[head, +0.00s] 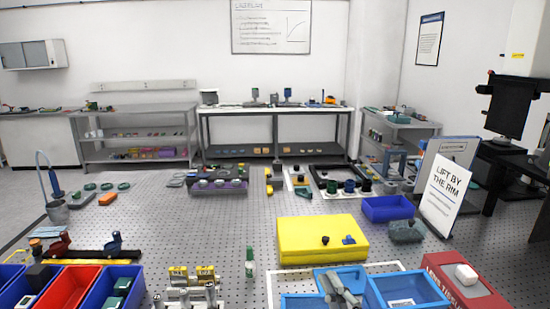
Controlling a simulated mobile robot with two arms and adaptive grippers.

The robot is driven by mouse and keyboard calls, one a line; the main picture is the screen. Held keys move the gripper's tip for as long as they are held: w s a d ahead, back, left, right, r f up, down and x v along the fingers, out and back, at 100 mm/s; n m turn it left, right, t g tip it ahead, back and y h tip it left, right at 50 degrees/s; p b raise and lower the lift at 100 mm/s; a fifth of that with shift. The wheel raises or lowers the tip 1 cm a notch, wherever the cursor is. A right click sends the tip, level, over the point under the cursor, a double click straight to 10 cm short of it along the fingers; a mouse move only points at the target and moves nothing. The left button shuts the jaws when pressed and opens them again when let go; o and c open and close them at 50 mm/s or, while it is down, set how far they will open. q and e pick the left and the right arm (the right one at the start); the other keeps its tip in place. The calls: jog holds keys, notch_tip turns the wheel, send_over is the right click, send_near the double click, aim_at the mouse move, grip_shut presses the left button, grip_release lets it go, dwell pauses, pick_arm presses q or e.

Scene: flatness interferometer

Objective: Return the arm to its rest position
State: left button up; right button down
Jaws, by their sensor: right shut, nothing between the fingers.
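My right gripper (334,281) shows at the bottom centre-right, grey, its fingers shut with nothing between them. It appears over a blue tray (300,301) at the near edge of the perforated metal bench; I cannot tell how high above it. The rest of my right arm is mostly out of the frame. My left gripper is not in view.
A yellow case (300,240) lies just beyond the gripper. A red box (445,285) and a "lift by the rim" sign (442,197) stand right. Red and blue bins (70,285) fill the near left. Bare bench (150,215) shows at centre left.

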jog(key=s+d+f+m+g+h, duration=0.45)
jog(key=d+f+m, duration=0.2)
jog(key=f, duration=0.45)
jog(key=s+d+f+m+g, duration=0.1)
jog(key=s+f+m+g, duration=0.35)
jog(key=s+f, duration=0.5)
jog(key=s+d+f+m+g, duration=0.25)
jog(key=s+f+g, duration=0.35)
jog(key=s, duration=0.7)
notch_tip(320, 180, down, 25)
jog(key=s+a+g, duration=0.1)
jog(key=s+d+f+g+b, duration=0.1)
jog(key=s+d+f, duration=0.2)
jog(key=s+f, duration=1.4)
jog(key=shift+f+g+h, duration=0.3)
jog(key=shift+h, duration=0.15)
